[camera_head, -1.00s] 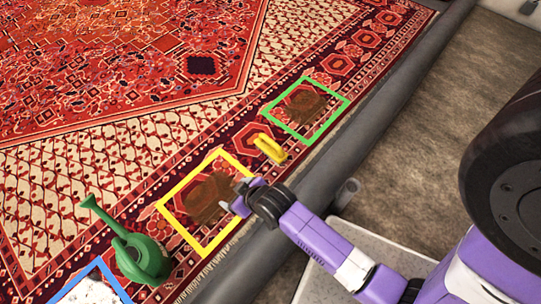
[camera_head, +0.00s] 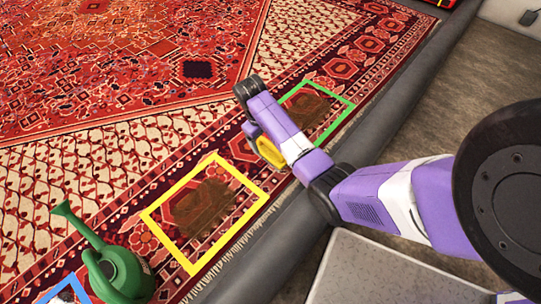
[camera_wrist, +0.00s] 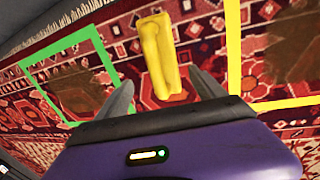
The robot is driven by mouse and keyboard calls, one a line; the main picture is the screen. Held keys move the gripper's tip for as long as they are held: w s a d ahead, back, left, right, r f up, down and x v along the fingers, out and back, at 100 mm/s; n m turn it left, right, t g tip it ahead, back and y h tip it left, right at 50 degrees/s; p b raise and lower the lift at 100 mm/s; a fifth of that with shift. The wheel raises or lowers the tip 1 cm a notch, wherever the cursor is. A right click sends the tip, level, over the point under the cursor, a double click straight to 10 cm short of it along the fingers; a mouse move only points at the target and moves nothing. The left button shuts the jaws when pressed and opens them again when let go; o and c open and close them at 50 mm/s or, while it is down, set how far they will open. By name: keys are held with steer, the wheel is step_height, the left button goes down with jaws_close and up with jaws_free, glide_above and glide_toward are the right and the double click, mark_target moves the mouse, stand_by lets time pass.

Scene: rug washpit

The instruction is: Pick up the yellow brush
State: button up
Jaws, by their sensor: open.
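The yellow brush (camera_head: 269,152) lies on the red patterned rug between the yellow and green square outlines. In the head view my arm partly covers it. In the wrist view the brush (camera_wrist: 160,55) lies ahead of my gripper (camera_wrist: 162,80), its near end between the two fingertips as seen from there. The fingers are spread apart and I see no grip on the brush. The gap in height between fingers and brush is hard to judge. In the head view my fingers are mostly hidden behind the arm.
A yellow square outline (camera_head: 155,216) and a green one (camera_head: 343,94) each frame a brown stain on the rug. A green watering can (camera_head: 118,272) stands at lower left, near a blue outline (camera_head: 44,292). A dark grey edge (camera_head: 290,235) runs along the rug.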

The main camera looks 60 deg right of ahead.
mark_target(267, 150)
steer(key=f+b, duration=0.1)
steer(key=f, duration=0.1)
steer(key=f+b, duration=0.1)
steer(key=f, duration=0.1)
steer(key=f+b, duration=0.1)
steer(key=f, duration=0.1)
steer(key=shift+s+d+f+b, duration=0.15)
steer(key=shift+d+f+b, duration=0.15)
steer(key=shift+d+f, duration=0.1)
steer(key=shift+r, duration=0.1)
steer(key=shift+c, duration=0.2)
steer(key=c, duration=1.5)
step_height(267, 150, up, 20)
steer(key=p, duration=0.8)
steer(key=shift+c, duration=0.2)
